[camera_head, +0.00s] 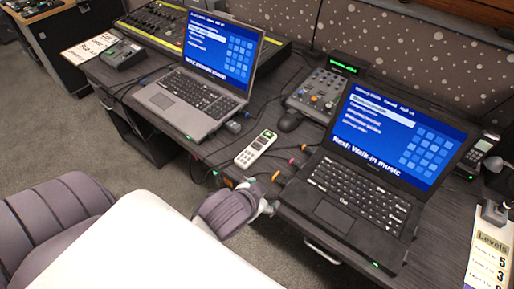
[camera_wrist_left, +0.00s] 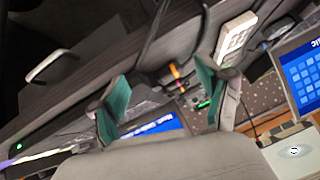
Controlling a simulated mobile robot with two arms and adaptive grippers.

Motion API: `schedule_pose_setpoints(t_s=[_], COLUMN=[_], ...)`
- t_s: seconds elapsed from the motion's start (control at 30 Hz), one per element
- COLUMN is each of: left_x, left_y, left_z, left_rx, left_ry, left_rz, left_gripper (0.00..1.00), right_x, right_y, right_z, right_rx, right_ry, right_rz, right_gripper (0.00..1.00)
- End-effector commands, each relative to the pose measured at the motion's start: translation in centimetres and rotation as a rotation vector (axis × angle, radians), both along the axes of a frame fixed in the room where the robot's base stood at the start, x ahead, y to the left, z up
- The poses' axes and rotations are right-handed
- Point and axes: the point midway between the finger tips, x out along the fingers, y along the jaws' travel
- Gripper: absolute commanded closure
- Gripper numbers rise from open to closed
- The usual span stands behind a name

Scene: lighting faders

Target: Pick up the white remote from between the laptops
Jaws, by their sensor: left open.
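The white remote (camera_head: 256,148) lies on the dark desk between the two open laptops, with its rows of buttons facing up. It also shows in the left wrist view (camera_wrist_left: 235,38), beyond one finger and outside the gap between the fingers. My left gripper (camera_head: 267,207) is at the desk's front edge, nearer to me than the remote and beside the black laptop's front left corner. In the left wrist view my left gripper (camera_wrist_left: 160,90) is open, its teal pads spread and nothing between them. My right gripper is not in view.
The grey laptop (camera_head: 190,100) is left of the remote, the black laptop (camera_head: 345,216) right. Short coloured cable plugs (camera_head: 293,162) lie right beside the remote. A black mouse (camera_head: 290,122) and small mixer (camera_head: 318,92) stand behind. A drawer handle (camera_head: 322,252) sticks out below the desk edge.

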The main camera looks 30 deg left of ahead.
Motion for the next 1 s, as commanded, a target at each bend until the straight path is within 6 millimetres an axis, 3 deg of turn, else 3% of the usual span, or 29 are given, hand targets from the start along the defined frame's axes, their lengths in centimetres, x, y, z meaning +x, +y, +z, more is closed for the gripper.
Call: schedule_pose_setpoints(t_s=[0.17, 0.27, 0.4, 0.5, 0.6, 0.7, 0.8, 0.9, 0.97, 1.0], left_x=[6.5, 10.2, 14.5, 15.1, 14.2, 12.7, 11.6, 11.6, 12.2, 12.7], left_y=[-0.9, -2.3, -6.7, -11.2, -15.8, -19.2, -20.5, -18.8, -16.3, -13.9], left_z=[5.0, 9.2, 17.5, 22.3, 24.6, 24.1, 21.1, 16.8, 14.1, 12.6], left_rx=[0.086, 0.152, 0.288, 0.401, 0.526, 0.660, 0.802, 0.941, 1.017, 1.063], left_ry=[-0.295, -0.512, -0.906, -1.172, -1.380, -1.505, -1.522, -1.403, -1.260, -1.135], left_rz=[-0.078, -0.159, -0.376, -0.604, -0.885, -1.213, -1.577, -1.951, -2.167, -2.300], left_gripper=[0.23, 0.23, 0.23, 0.23, 0.23, 0.23, 0.23, 0.23, 0.23, 0.23], right_x=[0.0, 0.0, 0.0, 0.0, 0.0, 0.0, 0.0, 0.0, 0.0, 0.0], right_y=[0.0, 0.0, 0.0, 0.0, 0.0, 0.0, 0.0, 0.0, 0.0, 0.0], right_z=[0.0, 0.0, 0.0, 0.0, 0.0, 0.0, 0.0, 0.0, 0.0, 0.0], right_rx=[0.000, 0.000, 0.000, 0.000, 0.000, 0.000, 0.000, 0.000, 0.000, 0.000], right_ry=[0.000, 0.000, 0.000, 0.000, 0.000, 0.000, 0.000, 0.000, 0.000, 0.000], right_rz=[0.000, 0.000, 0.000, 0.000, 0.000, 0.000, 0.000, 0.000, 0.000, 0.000], right_gripper=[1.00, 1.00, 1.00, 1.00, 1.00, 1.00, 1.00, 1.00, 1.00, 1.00])
